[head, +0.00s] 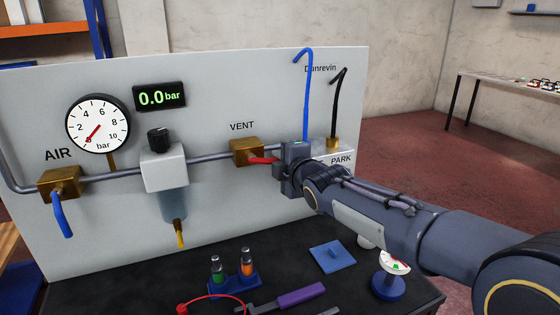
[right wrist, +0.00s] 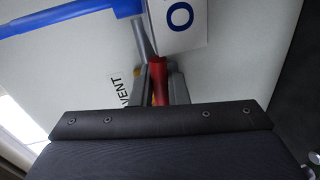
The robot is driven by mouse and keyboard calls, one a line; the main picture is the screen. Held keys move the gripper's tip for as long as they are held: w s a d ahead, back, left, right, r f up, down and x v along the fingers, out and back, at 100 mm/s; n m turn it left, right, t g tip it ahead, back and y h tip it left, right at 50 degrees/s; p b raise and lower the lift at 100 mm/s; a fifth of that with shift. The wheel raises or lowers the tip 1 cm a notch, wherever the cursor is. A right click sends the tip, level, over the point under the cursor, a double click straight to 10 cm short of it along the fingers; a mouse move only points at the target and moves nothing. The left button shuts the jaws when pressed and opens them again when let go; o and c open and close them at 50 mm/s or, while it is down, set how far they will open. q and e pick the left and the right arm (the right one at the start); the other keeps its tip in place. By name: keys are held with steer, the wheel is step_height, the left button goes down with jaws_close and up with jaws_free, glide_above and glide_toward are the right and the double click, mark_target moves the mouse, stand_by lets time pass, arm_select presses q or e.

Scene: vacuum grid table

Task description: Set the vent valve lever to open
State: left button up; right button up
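The vent valve is a brass block (head: 246,151) on the grey pipe under the VENT label. Its red lever (head: 263,160) points right, roughly along the pipe, and its outer end is hidden by my right gripper (head: 287,165). In the right wrist view the red lever (right wrist: 163,70) runs between the two close-set grey fingers of my right gripper (right wrist: 167,82), which look shut on it. The VENT label (right wrist: 122,88) shows to the left there. My left gripper is in neither view.
The pale panel (head: 215,100) carries a gauge (head: 97,124), a 0.0 bar display (head: 160,96), a regulator (head: 165,167) and an AIR valve with a blue lever (head: 62,213). A blue hose (head: 306,95) rises behind my wrist. Tools and small parts lie on the dark bench (head: 110,284).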

steer(key=o, duration=0.4)
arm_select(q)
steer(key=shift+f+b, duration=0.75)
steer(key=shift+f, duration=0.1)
arm_select(e)
steer(key=v, duration=0.8)
